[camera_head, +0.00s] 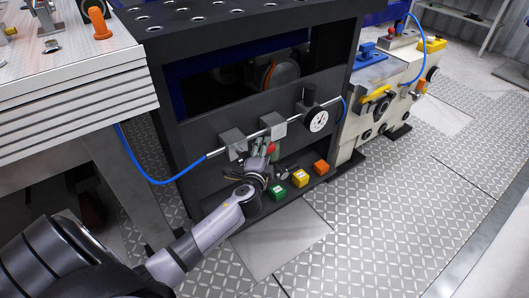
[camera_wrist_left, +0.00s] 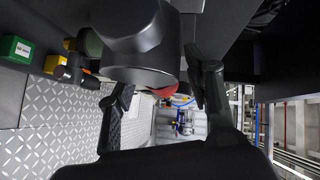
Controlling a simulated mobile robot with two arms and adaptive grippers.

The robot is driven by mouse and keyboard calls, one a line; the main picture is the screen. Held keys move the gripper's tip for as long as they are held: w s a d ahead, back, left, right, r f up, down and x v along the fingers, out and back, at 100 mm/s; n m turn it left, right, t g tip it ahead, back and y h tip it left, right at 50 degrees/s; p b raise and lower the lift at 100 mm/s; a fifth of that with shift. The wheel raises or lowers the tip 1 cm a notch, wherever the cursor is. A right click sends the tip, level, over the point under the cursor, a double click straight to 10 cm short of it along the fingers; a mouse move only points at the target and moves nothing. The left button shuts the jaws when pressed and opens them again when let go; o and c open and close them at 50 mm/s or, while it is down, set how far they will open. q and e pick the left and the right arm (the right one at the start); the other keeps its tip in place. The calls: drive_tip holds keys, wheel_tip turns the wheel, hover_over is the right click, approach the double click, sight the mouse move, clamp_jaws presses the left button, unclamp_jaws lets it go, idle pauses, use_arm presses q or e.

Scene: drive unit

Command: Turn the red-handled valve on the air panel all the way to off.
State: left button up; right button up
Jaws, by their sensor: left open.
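The red-handled valve (camera_head: 271,149) is on the pipe at the front of the dark air panel (camera_head: 230,115); only a small red part shows beside my gripper. My left gripper (camera_head: 263,153) is at the valve, with its fingers open and pointing up toward the pipe. In the left wrist view the red handle (camera_wrist_left: 168,91) shows partly between the two spread fingers, behind a dark round body that hides most of it. I cannot tell whether a finger touches the handle. My right gripper is not in view.
A round gauge (camera_head: 316,119) sits right of the valve on the pipe. Green (camera_head: 277,192), yellow (camera_head: 300,178) and orange (camera_head: 320,167) boxes stand on the low ledge by my gripper. A blue hose (camera_head: 150,180) runs left. Patterned floor is open in front.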

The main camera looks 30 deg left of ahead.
use_arm(q)
drive_tip(key=shift+w+a, duration=0.15)
drive_tip(key=shift+w, duration=0.2)
drive_tip(key=shift+c, duration=0.2)
drive_tip(key=shift+f, duration=0.1)
clamp_jaws()
idle(0.4)
